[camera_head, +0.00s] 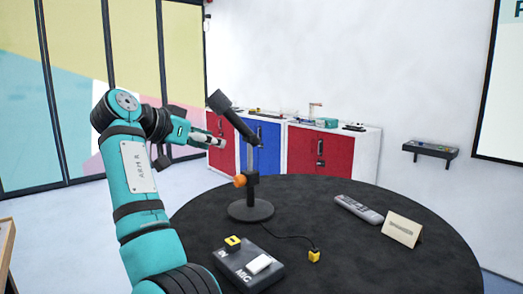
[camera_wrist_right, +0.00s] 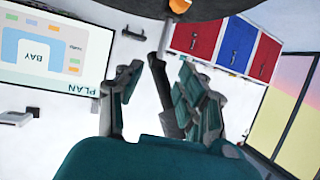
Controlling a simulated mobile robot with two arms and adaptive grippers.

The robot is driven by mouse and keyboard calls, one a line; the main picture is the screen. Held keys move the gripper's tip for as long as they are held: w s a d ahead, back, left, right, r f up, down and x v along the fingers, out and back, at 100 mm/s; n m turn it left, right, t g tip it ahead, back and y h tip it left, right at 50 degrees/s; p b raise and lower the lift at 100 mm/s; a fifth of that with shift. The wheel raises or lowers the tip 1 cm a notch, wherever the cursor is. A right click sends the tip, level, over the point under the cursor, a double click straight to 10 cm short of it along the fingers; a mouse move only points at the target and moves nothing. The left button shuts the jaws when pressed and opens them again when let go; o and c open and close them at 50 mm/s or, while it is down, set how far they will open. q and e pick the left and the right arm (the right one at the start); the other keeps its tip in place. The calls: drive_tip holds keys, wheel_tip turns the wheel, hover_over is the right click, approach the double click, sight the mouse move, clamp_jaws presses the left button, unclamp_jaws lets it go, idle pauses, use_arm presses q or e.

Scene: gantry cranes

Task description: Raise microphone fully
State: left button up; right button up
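The microphone (camera_head: 232,117) is a dark tilted cylinder on top of a thin upright post (camera_head: 250,161). The post rises from a round black base (camera_head: 250,211) on the round black table (camera_head: 375,262). An orange knob (camera_head: 240,181) sits on a dark collar low on the post; it also shows at the top of the right wrist view (camera_wrist_right: 180,6). My right gripper (camera_head: 208,138) is left of the post, near microphone height. In the right wrist view its fingers (camera_wrist_right: 158,55) are apart, with the post seen between them; contact is not visible. My left gripper is out of view.
A dark box marked MIC (camera_head: 248,267) with a yellow button and white switch lies at the table's front. A cable runs to a yellow plug (camera_head: 314,256). Cabinets (camera_head: 305,150) stand behind.

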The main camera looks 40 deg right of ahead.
sight(248, 153)
drive_tip(key=p+x, duration=0.1)
drive_tip(key=x, duration=0.4)
drive_tip(key=p+x, duration=0.1)
drive_tip(key=x, duration=0.4)
drive_tip(key=p+x, duration=0.1)
drive_tip(key=x, duration=0.4)
drive_tip(key=shift+w+a+r+p, duration=0.1)
drive_tip(key=shift+w+p, duration=0.2)
drive_tip(key=shift+w+d+f, duration=0.1)
drive_tip(key=shift+d+f, duration=0.25)
drive_tip(key=shift+d, duration=0.25)
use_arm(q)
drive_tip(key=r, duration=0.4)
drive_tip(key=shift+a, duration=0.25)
use_arm(e)
clamp_jaws()
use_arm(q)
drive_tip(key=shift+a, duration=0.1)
